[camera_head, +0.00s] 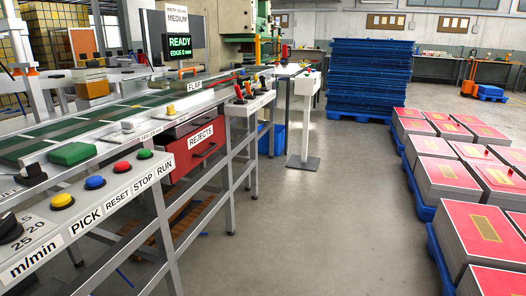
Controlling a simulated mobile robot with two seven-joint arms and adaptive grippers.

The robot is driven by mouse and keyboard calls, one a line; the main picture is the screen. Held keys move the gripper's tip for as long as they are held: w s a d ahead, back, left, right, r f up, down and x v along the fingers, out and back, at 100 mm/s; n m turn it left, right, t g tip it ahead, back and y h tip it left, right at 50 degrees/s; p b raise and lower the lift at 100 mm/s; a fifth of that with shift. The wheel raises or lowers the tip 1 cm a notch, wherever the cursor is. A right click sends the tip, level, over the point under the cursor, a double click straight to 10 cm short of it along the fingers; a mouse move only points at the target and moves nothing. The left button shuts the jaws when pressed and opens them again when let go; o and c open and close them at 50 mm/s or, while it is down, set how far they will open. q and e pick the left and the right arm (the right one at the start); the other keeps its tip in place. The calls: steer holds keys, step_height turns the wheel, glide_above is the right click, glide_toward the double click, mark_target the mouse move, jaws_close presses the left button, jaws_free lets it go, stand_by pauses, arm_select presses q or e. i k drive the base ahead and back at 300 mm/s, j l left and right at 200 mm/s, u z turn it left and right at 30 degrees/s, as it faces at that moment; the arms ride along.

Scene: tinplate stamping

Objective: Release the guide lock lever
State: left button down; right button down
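No label reading guide lock is legible, so I cannot tell which part is the guide lock lever. Several small coloured levers or handles (246,90) stand on a labelled shelf at the mid-left, beyond the conveyor's near end. A black handle-like part (31,174) and a green block (72,153) sit on the conveyor's near rail. A silver knob (128,126) is further along that rail, beside small lettering too small to read. Neither of my grippers shows in the view.
A button panel (90,212) with yellow, blue, red and green buttons and a black dial fronts the conveyor (95,121). A red REJECTS box (193,148) hangs below. A white post (305,115) stands beyond. Pallets of red-topped stacks (448,183) line the right; the aisle floor between is clear.

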mark_target(247, 84)
steer(key=i+l, duration=0.5)
steer(key=i, duration=0.2)
steer(key=i+l, duration=0.5)
steer(key=i, duration=0.2)
steer(key=i+l+u, duration=0.1)
steer(key=i+l, duration=0.4)
steer(key=i, duration=0.2)
steer(key=i+l, duration=0.55)
steer(key=i, duration=0.15)
